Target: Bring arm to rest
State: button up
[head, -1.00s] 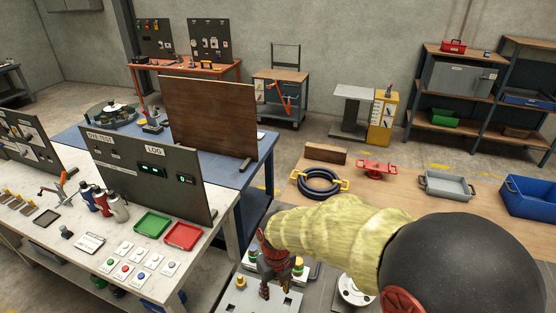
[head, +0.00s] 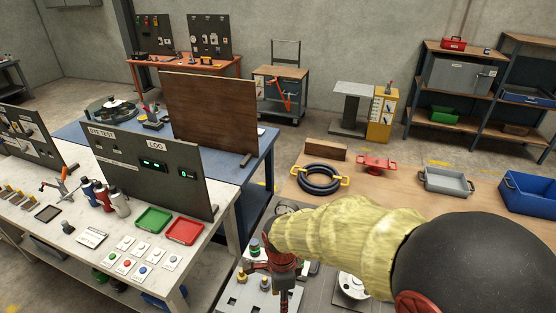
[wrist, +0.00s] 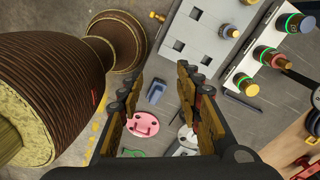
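My arm reaches in from the right of the head view, with a black rounded link and a pale yellow sleeve. My gripper (head: 284,298) hangs below the sleeve's end, in front of a light grey plate (head: 240,299) with square holes. In the wrist view my gripper (wrist: 156,82) has its two fingers apart, with nothing held between them. The grey plate (wrist: 197,30) lies beyond the fingertips there. A large brown ribbed body with a flanged end (wrist: 55,75) fills the left of the wrist view. I cannot tell whether it is a spool.
A wooden bench (head: 405,215) carries a black ring with yellow handles (head: 320,180), a red flanged part (head: 376,164), a grey tray (head: 447,181) and a blue bin (head: 528,194). A white bench (head: 50,240) with green and red trays stands left. Wrist view: pink part (wrist: 143,124).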

jog(key=s+d+r+n+t+b, duration=0.3)
jog(key=s+d+n+b, duration=0.2)
jog(key=d+n+b, duration=0.3)
jog(key=s+d+r+n+t+b, duration=0.3)
jog(key=s+d+n+b, duration=0.3)
jog(key=d+n+b, duration=0.2)
jog(key=shift+d+r+b, duration=0.25)
jog(key=shift+d+b, duration=0.2)
jog(key=shift+d, duration=0.55)
dwell(0.5)
